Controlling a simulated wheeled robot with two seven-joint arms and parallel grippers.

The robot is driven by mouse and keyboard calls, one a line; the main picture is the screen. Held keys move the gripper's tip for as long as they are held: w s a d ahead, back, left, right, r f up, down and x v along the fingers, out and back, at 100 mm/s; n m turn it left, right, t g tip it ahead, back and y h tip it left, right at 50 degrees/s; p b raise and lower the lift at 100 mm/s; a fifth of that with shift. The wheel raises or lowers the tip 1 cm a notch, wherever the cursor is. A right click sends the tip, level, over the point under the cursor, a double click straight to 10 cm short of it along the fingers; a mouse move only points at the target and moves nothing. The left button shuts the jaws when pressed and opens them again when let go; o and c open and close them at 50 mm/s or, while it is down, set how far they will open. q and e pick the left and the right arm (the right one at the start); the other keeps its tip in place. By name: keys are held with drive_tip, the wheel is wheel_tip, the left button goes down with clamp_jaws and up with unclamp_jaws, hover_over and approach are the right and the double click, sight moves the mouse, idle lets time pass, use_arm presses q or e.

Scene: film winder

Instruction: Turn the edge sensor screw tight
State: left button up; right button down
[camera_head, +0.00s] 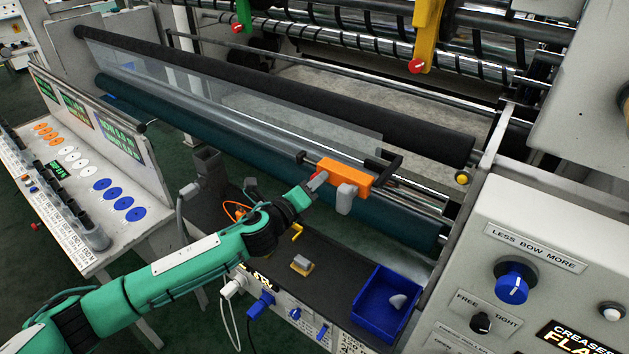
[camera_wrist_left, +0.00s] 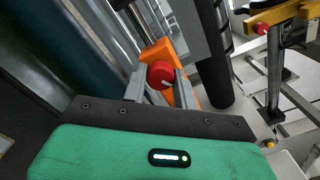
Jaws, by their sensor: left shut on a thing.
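The edge sensor is an orange block (camera_head: 345,177) on a rail in front of the rollers, with a grey rounded part (camera_head: 346,198) on its near side. It also shows as orange behind my fingers in the left wrist view (camera_wrist_left: 157,53). Its red screw knob (camera_wrist_left: 160,74) has a light pointer mark and sits between the two grey fingers of my left gripper (camera_wrist_left: 161,88). In the head view my left gripper (camera_head: 309,187) meets the left end of the block and mostly covers the knob. The gripper is shut on the knob. My right gripper is not in view.
A dark shelf below holds a blue tray (camera_head: 387,302) with a grey piece in it and a small yellow-topped block (camera_head: 302,265). A control panel (camera_head: 545,250) stands at the right, a sloped button console (camera_head: 90,180) at the left. Long rollers (camera_head: 270,95) run behind the sensor.

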use_arm(q)
drive_tip(key=shift+f+m, duration=0.1)
drive_tip(key=shift+m, duration=0.3)
drive_tip(key=o, duration=1)
drive_tip(key=shift+c, duration=0.2)
drive_tip(key=b+v, duration=0.5)
drive_tip(key=v, duration=0.9)
drive_tip(key=shift+w, duration=0.15)
